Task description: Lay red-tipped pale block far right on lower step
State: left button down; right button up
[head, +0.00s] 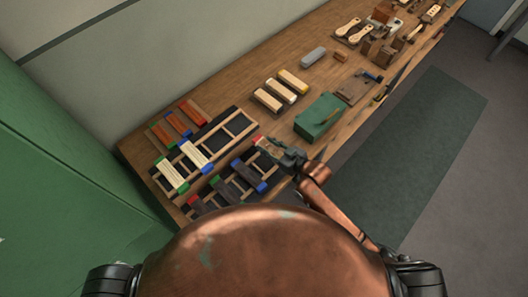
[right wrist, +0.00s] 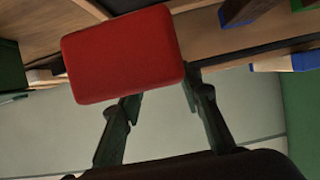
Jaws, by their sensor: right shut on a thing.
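The red-tipped pale block (head: 268,146) is held by my right gripper (head: 287,158) above the right end of the dark stepped rack (head: 222,138). Its red end fills the upper middle of the right wrist view (right wrist: 125,55), with the two fingers (right wrist: 160,100) shut on the block below it. On the rack's middle row lie a green-tipped pale block (head: 171,175) at the left and a blue-tipped pale block (head: 195,156); bare slats show to their right. Dark blocks with coloured tips (head: 223,188) lie on the nearer row. My left gripper is not in view.
Rust-brown blocks (head: 178,123) lie along the rack's back. Pale and yellow blocks (head: 280,91) lie on the wooden bench (head: 225,95) beyond, near a green box (head: 319,116). A grey block (head: 314,57) and wooden tools stand farther right. The wall borders the bench's back.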

jog(key=shift+s+a+f, duration=0.15)
jog(key=shift+a+f, duration=0.45)
jog(key=shift+f, duration=0.15)
jog(key=shift+a+f, duration=0.1)
jog(key=shift+f, duration=1.5)
jog(key=shift+f, duration=0.15)
jog(key=o, duration=1.3)
jog(key=shift+c, duration=0.2)
jog(key=shift+r, duration=0.2)
jog(key=v, duration=1.2)
jog(key=shift+s+f, duration=0.1)
jog(key=shift+f, duration=0.05)
